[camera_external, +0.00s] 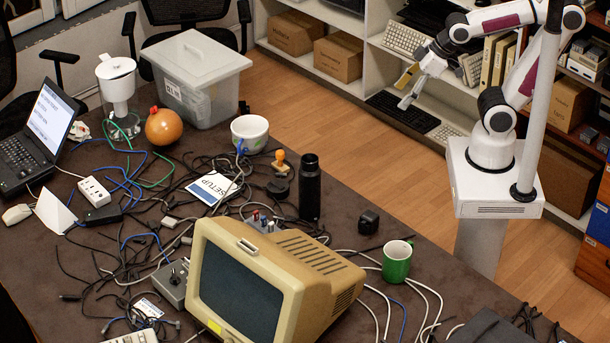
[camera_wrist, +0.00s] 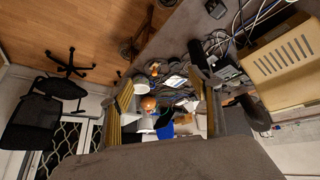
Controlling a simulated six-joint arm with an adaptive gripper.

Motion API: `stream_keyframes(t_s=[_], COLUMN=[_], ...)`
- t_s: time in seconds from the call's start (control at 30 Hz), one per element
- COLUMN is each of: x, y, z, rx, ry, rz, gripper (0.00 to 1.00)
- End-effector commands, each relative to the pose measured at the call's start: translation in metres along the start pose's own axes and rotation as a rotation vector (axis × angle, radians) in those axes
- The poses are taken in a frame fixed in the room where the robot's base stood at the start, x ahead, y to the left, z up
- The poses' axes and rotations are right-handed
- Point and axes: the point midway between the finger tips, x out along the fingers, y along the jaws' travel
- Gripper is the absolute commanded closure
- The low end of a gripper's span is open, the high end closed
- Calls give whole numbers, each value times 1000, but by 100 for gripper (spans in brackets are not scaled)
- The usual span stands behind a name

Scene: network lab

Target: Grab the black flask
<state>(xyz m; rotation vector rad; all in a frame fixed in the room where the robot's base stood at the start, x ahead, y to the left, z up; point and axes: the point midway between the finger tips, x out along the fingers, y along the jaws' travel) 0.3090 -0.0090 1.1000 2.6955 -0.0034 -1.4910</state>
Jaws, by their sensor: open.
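The black flask (camera_external: 309,187) stands upright on the dark table in the external view, behind the beige monitor (camera_external: 275,285). It is a tall, narrow cylinder. In the wrist view I cannot pick it out with certainty among the dark things near the beige monitor (camera_wrist: 285,62). My gripper (camera_external: 404,88) is open and empty. It hangs in the air to the upper right of the flask in the external view, well apart from it. In the wrist view its two fingers stand apart at left and right of the lower middle.
Near the flask are an orange-handled stamp (camera_external: 280,162), a small black box (camera_external: 369,222), a green mug (camera_external: 397,261) and a white bowl-like cup (camera_external: 250,132). Loose cables cover much of the table. Shelves (camera_external: 350,30) with boxes and keyboards stand behind my gripper.

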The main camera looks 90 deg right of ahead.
Motion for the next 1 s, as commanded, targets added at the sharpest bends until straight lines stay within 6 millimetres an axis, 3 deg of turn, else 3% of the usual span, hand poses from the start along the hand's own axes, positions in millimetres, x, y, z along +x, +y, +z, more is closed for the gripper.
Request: stream_keyframes(t_s=[0.5,1.0], x=[85,166], y=[3,-13], z=[-59,-90], rx=[-108,-213], ry=[109,221], rz=[16,-24], gripper=[38,38])
